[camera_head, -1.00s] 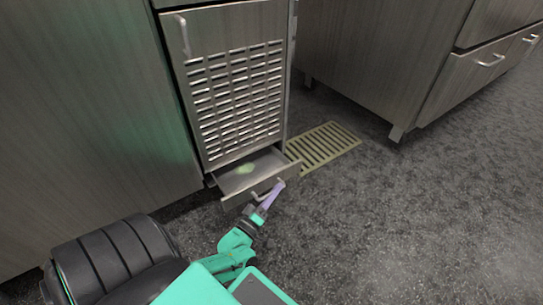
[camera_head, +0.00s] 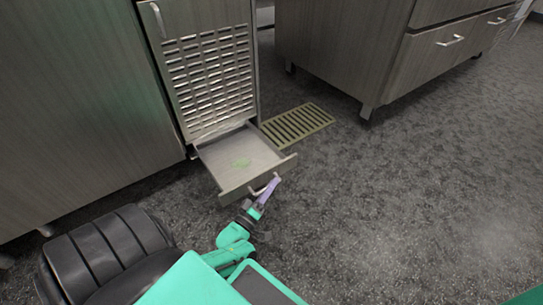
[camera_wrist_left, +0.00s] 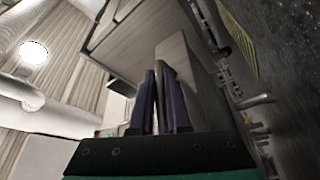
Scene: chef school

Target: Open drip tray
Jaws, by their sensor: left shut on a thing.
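The drip tray (camera_head: 218,162) is a shallow metal drawer at the foot of the slatted cabinet in the head view. It stands pulled well out, with a green patch (camera_head: 241,163) on its floor. Its front carries a bar handle (camera_head: 264,187). My left gripper (camera_head: 272,185) is at this handle, with its purple fingers shut on it. In the left wrist view the fingers (camera_wrist_left: 161,105) point up and close together against a metal part. The handle itself is hard to make out there. My right gripper is not in view.
The slatted cabinet door (camera_head: 208,80) above the tray is closed. A yellowish floor grate (camera_head: 297,124) lies right of the tray. Another metal cabinet (camera_head: 345,45) with drawers stands at the back right. The speckled floor (camera_head: 400,200) to the right is clear.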

